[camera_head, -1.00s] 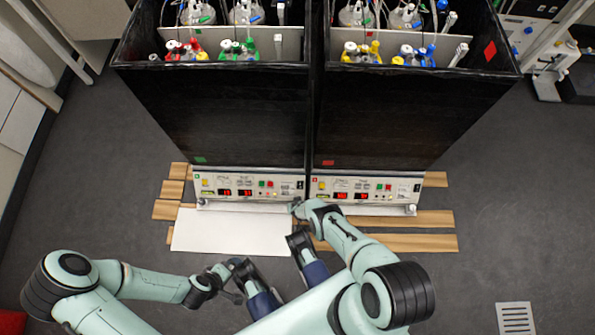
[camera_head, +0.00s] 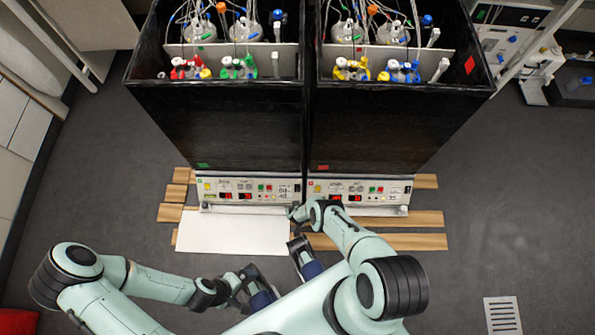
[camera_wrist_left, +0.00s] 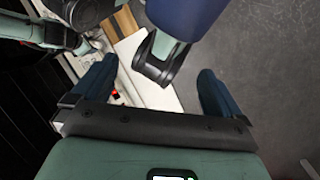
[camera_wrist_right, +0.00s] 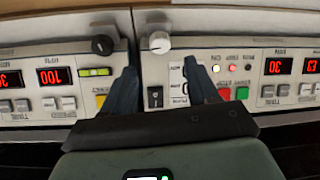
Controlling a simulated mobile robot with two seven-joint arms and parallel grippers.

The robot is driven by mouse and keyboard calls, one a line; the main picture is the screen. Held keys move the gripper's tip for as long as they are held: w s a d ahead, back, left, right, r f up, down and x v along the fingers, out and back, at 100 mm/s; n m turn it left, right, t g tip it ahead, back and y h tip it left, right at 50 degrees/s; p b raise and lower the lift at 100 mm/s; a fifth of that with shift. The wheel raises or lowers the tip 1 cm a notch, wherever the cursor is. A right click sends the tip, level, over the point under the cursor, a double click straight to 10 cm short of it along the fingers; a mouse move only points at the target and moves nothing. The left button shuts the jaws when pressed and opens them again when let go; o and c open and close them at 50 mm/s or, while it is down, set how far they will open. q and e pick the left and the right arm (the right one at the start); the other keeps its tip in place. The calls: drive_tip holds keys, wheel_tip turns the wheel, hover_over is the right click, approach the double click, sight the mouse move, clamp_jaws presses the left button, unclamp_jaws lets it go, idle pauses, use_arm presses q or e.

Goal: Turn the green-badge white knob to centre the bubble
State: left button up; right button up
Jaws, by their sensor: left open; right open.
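The green-badge shaker is the left black box, with a green badge (camera_head: 203,165) above its control panel (camera_head: 250,188). In the right wrist view, which shows the panels upside down, its white knob (camera_wrist_right: 159,42) lies ahead of my open right fingers (camera_wrist_right: 160,68), roughly centred between them; I cannot tell whether they touch. In the head view my right gripper (camera_head: 297,213) is low at the gap between the shakers and hides that knob. The green-badge bubble level (camera_head: 210,195) is too small to read. My left gripper (camera_head: 240,285) is open and empty, away from the panels.
The red-badge shaker (camera_head: 360,130) stands close on the right. Its black knob (camera_wrist_right: 102,45) and yellow-green level (camera_wrist_right: 95,72) are beside the white knob. A white board (camera_head: 232,232) and wooden planks (camera_head: 395,241) lie in front. Open grey floor is at right.

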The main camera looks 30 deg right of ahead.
drive_tip(key=shift+p+v, duration=2.35)
drive_tip(key=shift+v, duration=0.5)
